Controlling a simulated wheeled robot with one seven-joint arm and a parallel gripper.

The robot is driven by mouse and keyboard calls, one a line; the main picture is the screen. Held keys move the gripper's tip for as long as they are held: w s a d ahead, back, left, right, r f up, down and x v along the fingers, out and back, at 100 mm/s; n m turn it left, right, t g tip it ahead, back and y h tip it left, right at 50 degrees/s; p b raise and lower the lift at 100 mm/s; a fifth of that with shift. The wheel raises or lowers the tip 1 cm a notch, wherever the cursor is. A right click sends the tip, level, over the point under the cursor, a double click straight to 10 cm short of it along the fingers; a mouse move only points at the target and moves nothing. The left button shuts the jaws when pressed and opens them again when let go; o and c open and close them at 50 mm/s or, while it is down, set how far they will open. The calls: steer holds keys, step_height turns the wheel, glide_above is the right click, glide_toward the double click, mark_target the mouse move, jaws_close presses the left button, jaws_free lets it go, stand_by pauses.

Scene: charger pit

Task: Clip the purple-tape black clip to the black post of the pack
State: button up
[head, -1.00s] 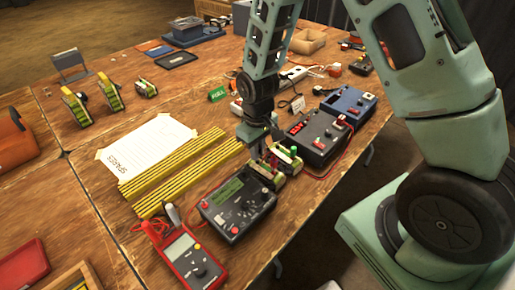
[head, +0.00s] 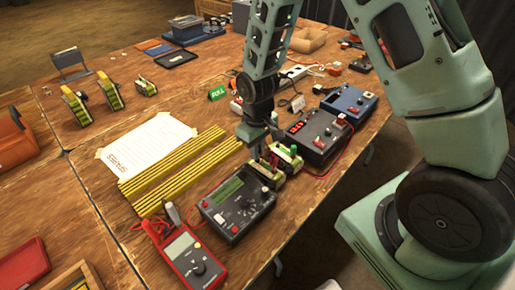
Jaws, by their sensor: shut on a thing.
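The pack (head: 291,160), green and cream with red wires, sits on the wooden table between a dark grey meter and a dark box with a red display. My gripper (head: 264,158) points down at the pack's left part, right over its top. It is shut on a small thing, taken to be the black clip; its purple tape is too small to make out. The gripper's fingers hide part of the pack. I cannot tell the black post apart, nor whether the clip touches it.
The dark grey meter (head: 238,207) stands close in front, with a red multimeter (head: 192,260) beyond it. The red-display box (head: 318,138) and a blue box (head: 349,103) stand to the right. Yellow-black strips (head: 180,170) lie left. Similar packs (head: 110,92) stand farther left.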

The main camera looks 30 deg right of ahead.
stand_by(0.4)
steer(key=o, duration=0.8)
steer(key=shift+o, duration=0.2)
steer(key=shift+o, duration=1.1)
steer(key=shift+r+p, duration=3.2)
steer(key=shift+r, duration=0.5)
